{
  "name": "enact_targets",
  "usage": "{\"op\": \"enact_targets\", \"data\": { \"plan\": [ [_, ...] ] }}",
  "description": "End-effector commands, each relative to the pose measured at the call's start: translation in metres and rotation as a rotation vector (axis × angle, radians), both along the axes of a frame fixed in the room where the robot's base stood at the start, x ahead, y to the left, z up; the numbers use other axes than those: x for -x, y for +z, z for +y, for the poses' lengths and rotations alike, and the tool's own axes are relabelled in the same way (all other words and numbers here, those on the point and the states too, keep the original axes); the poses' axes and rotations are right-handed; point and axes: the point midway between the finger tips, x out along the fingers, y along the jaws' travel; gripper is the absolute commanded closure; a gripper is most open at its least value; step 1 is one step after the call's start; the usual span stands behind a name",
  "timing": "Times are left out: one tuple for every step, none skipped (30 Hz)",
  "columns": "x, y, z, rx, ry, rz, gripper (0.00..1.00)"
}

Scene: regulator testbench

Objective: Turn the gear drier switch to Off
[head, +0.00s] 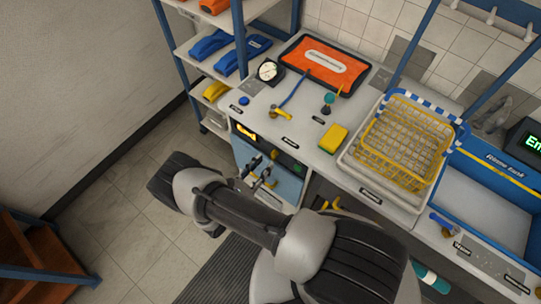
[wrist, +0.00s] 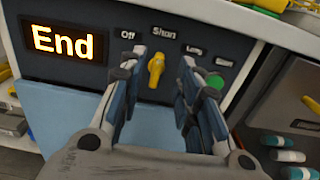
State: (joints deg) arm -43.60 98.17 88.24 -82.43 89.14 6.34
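The gear drier's dark control panel (wrist: 108,75) fills the upper wrist view, with an orange "End" display (wrist: 62,43) at left. Its yellow switch knob (wrist: 156,70) stands nearly upright, its tip toward the "Short" label (wrist: 163,32). The "Off" label (wrist: 127,34) is up and left of the knob. My gripper (wrist: 162,60) is open, with a finger on each side of the knob and visible gaps between. I cannot tell how far the fingertips reach past it in depth. In the head view my gripper (head: 262,172) is in front of the drier's light blue front (head: 290,187).
A green button (wrist: 215,81) sits right of the knob, close to my right finger. Above the drier, the worktop (head: 258,112) holds a yellow sponge (head: 333,138), a gauge (head: 268,70) and a yellow wire basket (head: 405,145). Open floor (head: 120,205) lies at left.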

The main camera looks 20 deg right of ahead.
Motion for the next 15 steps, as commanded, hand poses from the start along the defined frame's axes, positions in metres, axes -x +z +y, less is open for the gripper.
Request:
{"op": "enact_targets", "data": {
  "plan": [
    [-0.006,0.000,-0.010,0.000,-0.006,0.000,0.69],
    [-0.009,0.000,-0.014,0.000,-0.005,0.000,0.69],
    [-0.013,0.000,-0.019,0.000,-0.005,0.000,0.69],
    [-0.016,0.000,-0.023,0.000,-0.004,0.000,0.69],
    [-0.018,0.000,-0.026,0.000,-0.004,0.000,0.69],
    [-0.021,0.000,-0.030,0.000,-0.003,0.000,0.69],
    [-0.023,0.000,-0.033,0.000,-0.003,0.000,0.69],
    [-0.025,0.000,-0.035,0.000,-0.003,0.000,0.69],
    [-0.026,0.000,-0.037,0.000,-0.001,0.000,0.69],
    [-0.028,0.000,-0.038,0.000,-0.001,0.000,0.69],
    [-0.028,0.000,-0.040,0.000,-0.001,0.000,0.69],
    [-0.029,0.000,-0.041,0.000,-0.001,0.000,0.69],
    [-0.030,0.000,-0.041,0.000,0.000,0.000,0.69],
    [-0.030,0.000,-0.041,0.000,0.000,0.000,0.69],
    [-0.030,0.000,-0.041,-0.001,0.000,-0.001,0.69]
  ]
}}
